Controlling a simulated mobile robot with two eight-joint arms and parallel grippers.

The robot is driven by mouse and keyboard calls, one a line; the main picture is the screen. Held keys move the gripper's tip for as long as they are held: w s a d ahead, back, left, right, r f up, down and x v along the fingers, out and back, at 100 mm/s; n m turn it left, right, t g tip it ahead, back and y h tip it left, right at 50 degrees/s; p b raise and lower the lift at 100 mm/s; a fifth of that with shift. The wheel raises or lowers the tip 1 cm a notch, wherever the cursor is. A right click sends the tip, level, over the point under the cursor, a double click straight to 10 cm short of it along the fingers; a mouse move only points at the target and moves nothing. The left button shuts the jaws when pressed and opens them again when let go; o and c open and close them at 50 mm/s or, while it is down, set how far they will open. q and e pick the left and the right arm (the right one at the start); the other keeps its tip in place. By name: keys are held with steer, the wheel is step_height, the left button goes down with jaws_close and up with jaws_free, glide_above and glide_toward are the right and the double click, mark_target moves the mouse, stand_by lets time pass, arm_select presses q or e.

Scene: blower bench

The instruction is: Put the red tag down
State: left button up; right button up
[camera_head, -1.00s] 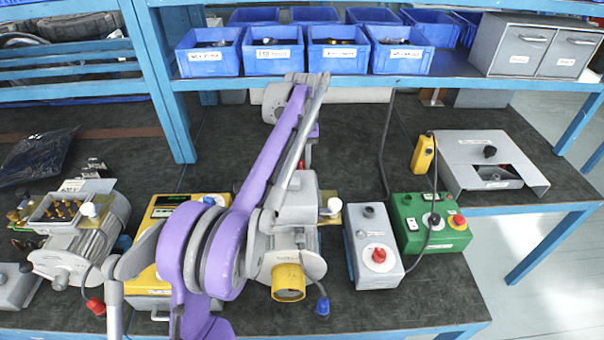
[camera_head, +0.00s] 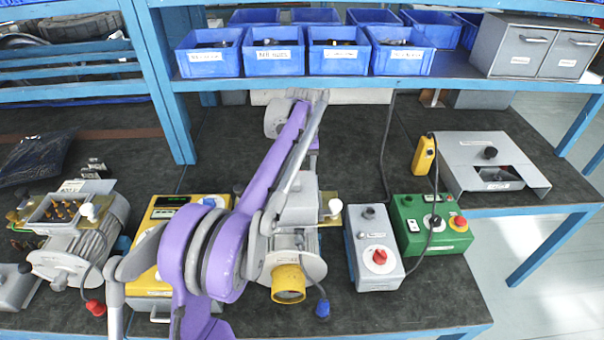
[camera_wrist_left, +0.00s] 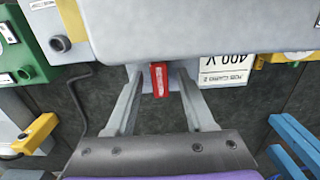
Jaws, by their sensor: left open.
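The red tag (camera_wrist_left: 160,82) shows in the left wrist view, standing out against a pale surface below the edge of a grey housing. My left gripper (camera_wrist_left: 159,73) is open, with one finger on each side of the tag and a visible gap on both sides. In the head view my purple left arm reaches over the bench from the lower left, and its gripper end is hidden behind the grey motor unit (camera_head: 296,205). The tag is not visible in the head view. My right gripper is not in view.
The motor unit with its yellow port (camera_head: 288,284) stands close to my arm. A grey switch box (camera_head: 373,248) and a green box (camera_head: 431,226) stand right of it. Blue bins (camera_head: 273,52) line the shelf above. A white 400 V label (camera_wrist_left: 224,70) lies close beside the fingers.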

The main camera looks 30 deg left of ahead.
arm_select(q)
step_height(320, 180, up, 12)
steer(key=p, duration=0.1)
steer(key=shift+r+p, duration=0.15)
steer(key=shift+p, duration=0.25)
steer(key=shift+s, duration=0.1)
stand_by(0.5)
